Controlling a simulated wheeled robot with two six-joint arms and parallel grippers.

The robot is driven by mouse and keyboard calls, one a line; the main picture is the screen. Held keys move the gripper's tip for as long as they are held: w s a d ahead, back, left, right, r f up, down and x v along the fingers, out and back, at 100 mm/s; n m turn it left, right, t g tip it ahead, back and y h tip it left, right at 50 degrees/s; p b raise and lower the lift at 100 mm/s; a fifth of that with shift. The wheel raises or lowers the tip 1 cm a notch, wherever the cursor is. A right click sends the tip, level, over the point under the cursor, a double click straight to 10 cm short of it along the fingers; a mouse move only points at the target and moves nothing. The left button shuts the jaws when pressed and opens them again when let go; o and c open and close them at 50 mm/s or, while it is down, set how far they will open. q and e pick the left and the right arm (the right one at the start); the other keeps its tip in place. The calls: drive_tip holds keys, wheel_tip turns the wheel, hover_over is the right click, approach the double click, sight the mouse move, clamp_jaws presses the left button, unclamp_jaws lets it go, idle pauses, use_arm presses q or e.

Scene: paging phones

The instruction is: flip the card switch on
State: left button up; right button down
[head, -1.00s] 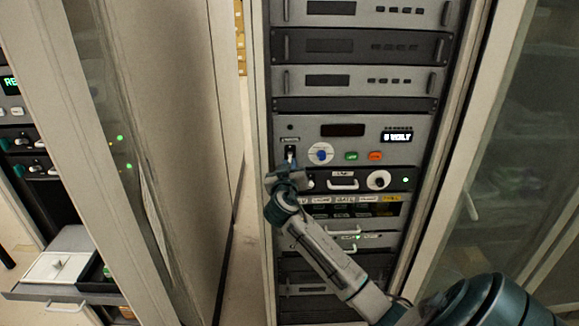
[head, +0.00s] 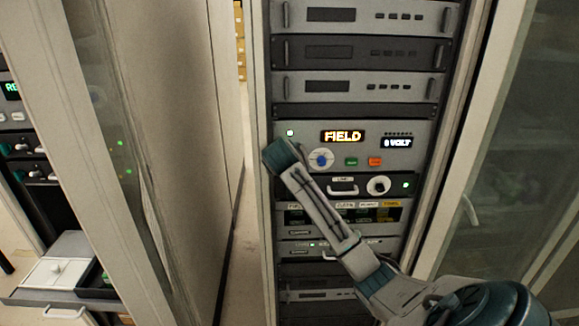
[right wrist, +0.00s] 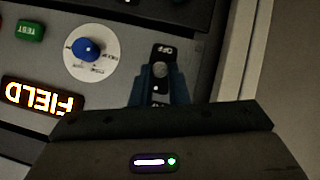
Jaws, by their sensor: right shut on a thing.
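The card switch (right wrist: 160,69) is a small toggle with a pale round tip on a dark plate; the plate's end away from my gripper reads "OFF". My right gripper (right wrist: 158,82) is shut on the toggle, with its blue fingers on either side. In the head view my right wrist covers the switch at the left of the panel (head: 400,158). The panel's display (head: 342,136) glows "FIELD" in amber, and a white lamp (head: 290,132) is lit above my wrist. My left gripper is not in view.
A blue knob on a white dial (head: 321,159), a green button (head: 351,162) and an orange button (head: 375,161) sit right of my gripper. A unit with a white handle (head: 342,187) lies below. Cabinet doors stand on both sides.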

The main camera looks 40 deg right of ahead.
drive_tip(key=shift+w+d+r+g+y, duration=0.2)
drive_tip(key=shift+r+g+y, duration=0.3)
drive_tip(key=shift+g+y, duration=0.45)
drive_tip(key=c, duration=1.4)
unclamp_jaws()
